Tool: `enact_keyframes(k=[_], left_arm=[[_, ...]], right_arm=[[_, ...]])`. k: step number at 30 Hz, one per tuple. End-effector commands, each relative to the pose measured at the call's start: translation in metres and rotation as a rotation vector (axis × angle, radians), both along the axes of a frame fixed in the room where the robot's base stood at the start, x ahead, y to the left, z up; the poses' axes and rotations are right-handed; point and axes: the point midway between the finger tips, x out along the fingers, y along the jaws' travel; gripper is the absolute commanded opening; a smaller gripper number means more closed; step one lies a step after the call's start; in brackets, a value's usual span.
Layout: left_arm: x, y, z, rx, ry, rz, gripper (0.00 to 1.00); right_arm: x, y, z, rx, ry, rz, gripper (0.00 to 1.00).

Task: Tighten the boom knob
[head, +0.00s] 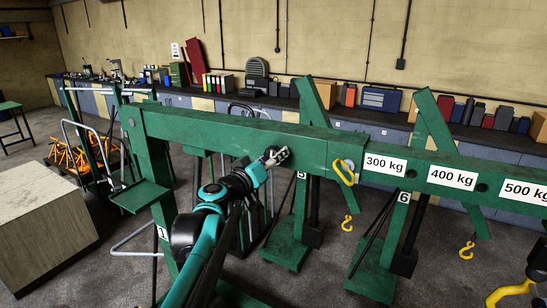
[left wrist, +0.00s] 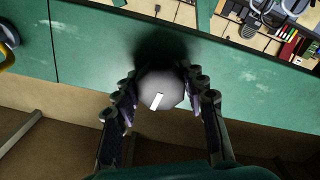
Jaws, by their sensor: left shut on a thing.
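The boom knob (left wrist: 161,88) is a dark grey round knob with a white mark, on the side face of the green boom (left wrist: 90,60). My left gripper (head: 268,160) is at the near face of the boom (head: 220,128), left of the yellow ring. In the left wrist view its two fingers (left wrist: 158,82) stand on either side of the knob, shut on it. The white mark is tilted slightly from upright. In the head view the gripper largely hides the knob.
The boom carries white plates reading 300 kg (head: 385,164), 400 kg (head: 452,177) and 500 kg. A yellow ring (head: 344,172) hangs on it. Green posts and yellow hooks (head: 347,223) stand below. A wooden-topped block (head: 40,215) is at left. A workbench (head: 190,98) lines the back wall.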

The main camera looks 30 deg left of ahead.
Motion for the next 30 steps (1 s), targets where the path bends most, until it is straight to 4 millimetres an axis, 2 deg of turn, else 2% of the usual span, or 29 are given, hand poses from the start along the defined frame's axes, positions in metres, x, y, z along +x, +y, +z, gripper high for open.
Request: enact_keyframes(k=[5, 6, 8, 17, 20, 23, 30], left_arm=[[-0.001, -0.001, -0.002, 0.004, 0.002, -0.002, 0.13], [-0.001, -0.001, -0.002, 0.004, 0.002, -0.002, 0.47], [-0.001, -0.001, -0.002, 0.003, 0.001, -0.002, 0.63], [-0.001, 0.000, -0.001, 0.001, 0.001, 0.000, 0.63], [-0.007, 0.000, 0.000, 0.000, 0.000, 0.001, 0.63], [-0.021, 0.001, -0.001, 0.000, 0.000, 0.002, 0.63], [-0.075, 0.003, -0.001, 0.001, 0.001, 0.003, 0.63]], right_arm=[[0.000, 0.000, 0.000, 0.000, 0.000, 0.000, 0.00], [0.000, 0.000, 0.000, 0.000, 0.000, 0.000, 0.00], [0.000, 0.000, 0.000, 0.000, 0.000, 0.000, 0.00], [0.000, 0.000, 0.000, 0.000, 0.000, 0.000, 0.00], [0.000, 0.000, 0.000, 0.000, 0.000, 0.000, 0.00], [0.000, 0.000, 0.000, 0.000, 0.000, 0.000, 0.00], [0.000, 0.000, 0.000, 0.000, 0.000, 0.000, 0.00]])
